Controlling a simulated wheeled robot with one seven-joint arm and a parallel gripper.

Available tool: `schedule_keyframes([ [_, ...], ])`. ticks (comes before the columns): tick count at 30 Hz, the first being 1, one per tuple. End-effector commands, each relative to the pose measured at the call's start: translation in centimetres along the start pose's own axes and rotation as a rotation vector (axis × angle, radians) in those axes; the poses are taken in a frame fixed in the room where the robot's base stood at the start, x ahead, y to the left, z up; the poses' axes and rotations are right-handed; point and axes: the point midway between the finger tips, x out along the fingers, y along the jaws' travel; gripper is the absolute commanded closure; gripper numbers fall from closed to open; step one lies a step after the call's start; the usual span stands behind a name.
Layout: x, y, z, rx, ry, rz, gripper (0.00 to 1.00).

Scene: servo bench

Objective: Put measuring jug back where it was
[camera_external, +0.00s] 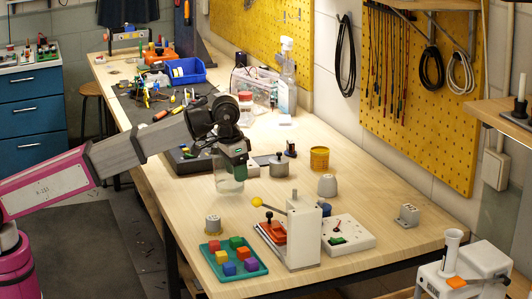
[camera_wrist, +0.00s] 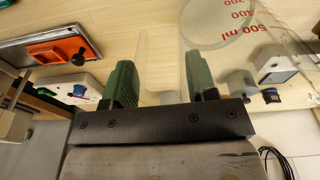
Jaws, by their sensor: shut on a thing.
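The measuring jug (camera_external: 230,178) is clear, with red volume marks that show in the wrist view (camera_wrist: 236,28). My gripper (camera_external: 236,153) is above the middle of the bench, with its green fingers (camera_wrist: 161,78) shut on a clear part of the jug. The jug hangs below the fingers in the external view and looks roughly upright. I cannot tell whether its base touches the bench top. Its clear outline is faint against the wood.
A teal tray of colored blocks (camera_external: 234,268) and a white upright device (camera_external: 304,235) stand at the front. A grey lidded pot (camera_external: 278,166) and a yellow tub (camera_external: 319,158) stand right of the jug. Bare wood (camera_external: 375,190) lies further right.

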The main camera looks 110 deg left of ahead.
Motion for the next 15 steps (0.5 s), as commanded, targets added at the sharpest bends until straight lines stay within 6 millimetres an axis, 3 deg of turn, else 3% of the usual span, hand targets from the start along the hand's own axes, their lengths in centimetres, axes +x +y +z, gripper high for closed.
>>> schedule_keyframes([
  [5,2.2,-0.1,0.4,0.000,0.000,0.000,0.89],
  [15,2.5,-0.1,0.4,0.000,0.000,0.000,0.89],
])
